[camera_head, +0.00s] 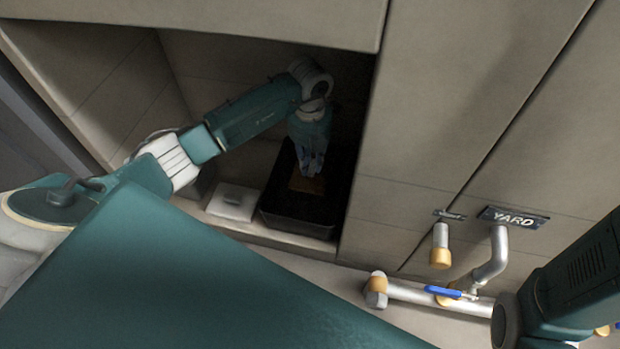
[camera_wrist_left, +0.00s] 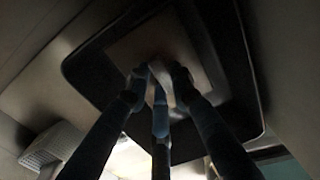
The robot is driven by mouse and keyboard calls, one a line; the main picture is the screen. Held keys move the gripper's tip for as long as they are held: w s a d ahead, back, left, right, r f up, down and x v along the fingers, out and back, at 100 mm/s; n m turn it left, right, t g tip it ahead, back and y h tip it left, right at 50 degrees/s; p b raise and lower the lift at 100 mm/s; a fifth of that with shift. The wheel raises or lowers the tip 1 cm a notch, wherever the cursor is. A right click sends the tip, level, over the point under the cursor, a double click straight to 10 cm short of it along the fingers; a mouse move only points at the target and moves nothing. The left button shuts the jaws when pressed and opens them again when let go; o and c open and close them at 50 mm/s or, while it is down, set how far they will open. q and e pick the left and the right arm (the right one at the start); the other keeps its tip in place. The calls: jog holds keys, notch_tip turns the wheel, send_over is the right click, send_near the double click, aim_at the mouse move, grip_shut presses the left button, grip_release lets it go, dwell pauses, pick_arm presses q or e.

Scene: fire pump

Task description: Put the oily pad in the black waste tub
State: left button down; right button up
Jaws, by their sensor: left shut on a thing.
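The black waste tub (camera_head: 298,212) stands in the recess, its dark rim also showing in the left wrist view (camera_wrist_left: 84,66). The oily pad (camera_head: 305,184) is a flat brown piece seen within the tub's outline. It shows as a pale brown square in the left wrist view (camera_wrist_left: 135,44). My left gripper (camera_head: 312,168) points down over the tub, its fingers (camera_wrist_left: 157,72) shut on the pad. How far the pad is above the tub floor I cannot tell. My right arm shows at lower right, but its gripper is out of view.
A pale lidded box (camera_head: 232,202) stands left of the tub, close to it. The recess has walls at its sides and a panel edge above. Pipes with a blue-handled valve (camera_head: 443,292) and a YARD sign (camera_head: 513,218) are on the right.

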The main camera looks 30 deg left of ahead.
aim_at(310, 165)
pick_arm(q)
notch_tip(310, 165, down, 4)
jog(key=shift+b, duration=1.25)
jog(key=shift+f, duration=0.35)
jog(key=shift+r, duration=0.15)
jog(key=c, duration=1.5)
grip_release()
jog(key=shift+c, duration=0.2)
